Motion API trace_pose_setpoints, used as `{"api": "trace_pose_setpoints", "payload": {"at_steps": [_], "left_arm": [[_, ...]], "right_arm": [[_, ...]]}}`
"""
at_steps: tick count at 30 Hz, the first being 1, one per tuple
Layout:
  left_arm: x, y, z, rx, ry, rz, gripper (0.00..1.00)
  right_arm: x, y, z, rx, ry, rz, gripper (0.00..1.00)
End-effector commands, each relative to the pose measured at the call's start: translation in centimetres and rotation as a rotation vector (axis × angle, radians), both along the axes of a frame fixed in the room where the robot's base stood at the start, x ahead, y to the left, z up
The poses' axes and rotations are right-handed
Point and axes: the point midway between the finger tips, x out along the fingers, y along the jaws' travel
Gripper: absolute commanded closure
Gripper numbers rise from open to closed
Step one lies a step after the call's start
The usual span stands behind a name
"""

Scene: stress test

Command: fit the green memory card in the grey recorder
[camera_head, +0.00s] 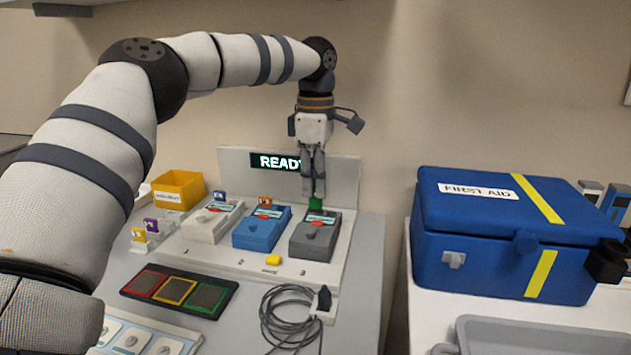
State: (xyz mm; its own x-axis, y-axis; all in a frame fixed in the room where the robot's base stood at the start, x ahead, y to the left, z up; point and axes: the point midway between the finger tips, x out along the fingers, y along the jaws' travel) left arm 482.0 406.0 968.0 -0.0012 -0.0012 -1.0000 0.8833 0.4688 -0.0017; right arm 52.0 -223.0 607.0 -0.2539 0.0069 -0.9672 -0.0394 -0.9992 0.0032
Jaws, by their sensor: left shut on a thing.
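My left gripper (317,192) points straight down at the back of the workstation and is shut on the green memory card (316,203). The card is upright, directly over the back end of the grey recorder (312,244). Its lower edge meets the recorder's back edge in the picture; I cannot tell whether it is in the slot or just above it. The grey recorder is the rightmost of three, beside a blue recorder (257,238) and a white one (205,230). My right gripper cannot be made out.
A sign reading READY (275,162) stands behind the recorders. A yellow bin (178,188) is at the left. A coiled cable (285,318) and a tricolour mat (180,291) lie in front. A blue first-aid box (480,262) stands on the right table.

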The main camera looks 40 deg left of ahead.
Motion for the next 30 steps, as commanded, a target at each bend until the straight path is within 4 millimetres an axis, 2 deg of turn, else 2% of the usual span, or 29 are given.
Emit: {"api": "trace_pose_setpoints", "payload": {"at_steps": [30], "left_arm": [[0.0,0.0,-1.2,0.0,0.001,0.0,1.0]], "right_arm": [[0.1,0.0,0.1,0.0,-0.003,0.0,1.0]]}}
